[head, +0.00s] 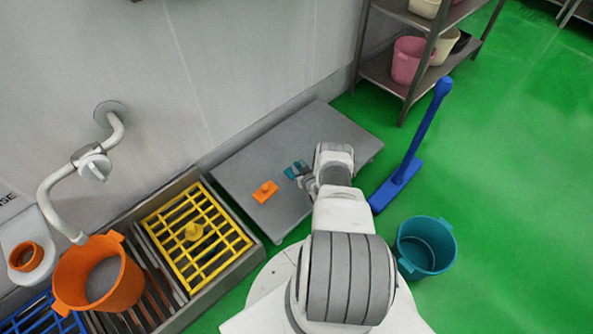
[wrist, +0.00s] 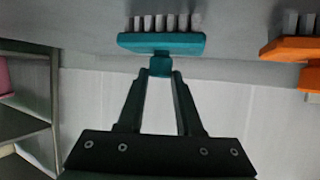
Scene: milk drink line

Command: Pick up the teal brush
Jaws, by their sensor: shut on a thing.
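The teal brush (wrist: 162,42) shows in the wrist view with its row of pale bristles pointing to the top of the picture. My gripper (wrist: 161,74) is shut on the brush's short teal grip, with a finger on each side of it. In the head view the teal brush (head: 296,170) is a small teal shape at the tip of my gripper (head: 302,176), over the grey table (head: 232,166). My gripper hides part of it there. I cannot tell whether the bristles touch the table.
An orange brush (head: 265,192) lies on the table left of the teal one. A blue long-handled tool (head: 398,181) stands right of the table. A teal bucket (head: 438,226) is on the green floor. A yellow grate (head: 163,226) and an orange bucket (head: 128,283) are at left.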

